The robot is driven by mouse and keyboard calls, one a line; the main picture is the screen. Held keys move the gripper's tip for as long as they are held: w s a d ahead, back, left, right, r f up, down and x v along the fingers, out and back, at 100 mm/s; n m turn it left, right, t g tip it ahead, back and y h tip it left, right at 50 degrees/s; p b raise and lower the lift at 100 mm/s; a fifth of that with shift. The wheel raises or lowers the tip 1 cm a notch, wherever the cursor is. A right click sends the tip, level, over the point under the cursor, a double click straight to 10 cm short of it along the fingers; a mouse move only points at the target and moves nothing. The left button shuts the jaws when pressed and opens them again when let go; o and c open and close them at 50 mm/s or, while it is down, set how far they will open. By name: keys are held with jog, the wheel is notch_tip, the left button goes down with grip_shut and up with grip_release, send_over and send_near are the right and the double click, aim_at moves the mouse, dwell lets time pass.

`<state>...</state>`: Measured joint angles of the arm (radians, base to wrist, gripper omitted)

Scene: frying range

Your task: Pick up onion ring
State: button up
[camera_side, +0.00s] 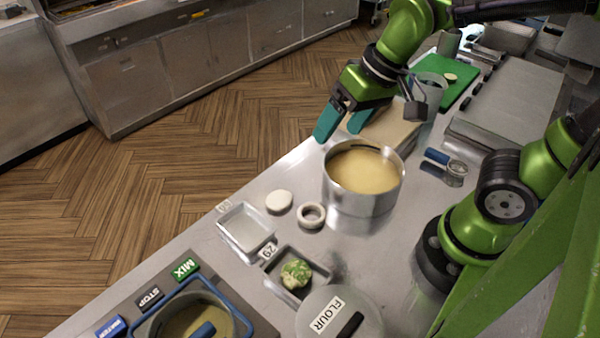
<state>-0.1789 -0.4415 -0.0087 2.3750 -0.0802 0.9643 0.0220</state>
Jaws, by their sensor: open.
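The onion ring (312,216) is a pale ring with a dark hole in its middle. It lies flat on the steel counter, left of and in front of the large metal pot. My gripper (341,122) has teal fingers, which are apart with nothing between them. It hangs in the air behind the pot and well away from the ring, farther up the picture.
The metal pot (362,203) holds a yellowish batter. A white round piece (279,201) lies beside the ring. A small empty tray (245,229), a tray with a green lump (296,274), a flour lid (338,318) and a blue-rimmed mixer (248,325) stand nearer.

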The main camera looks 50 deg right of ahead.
jog(key=w+a+f+n+g+h, duration=0.1)
jog(key=w+a+f+g, duration=0.2)
jog(key=a+f, duration=0.1)
jog(key=g+h, duration=0.1)
send_over(311, 218)
jog(key=shift+m, duration=0.3)
jog(key=f, duration=1.1)
jog(key=shift+w+f, duration=0.25)
jog(key=f, duration=0.4)
jog(key=shift+s+d+f, duration=0.1)
jog(key=shift+s, duration=0.2)
jog(key=shift+f, duration=0.6)
jog(key=c, duration=0.6)
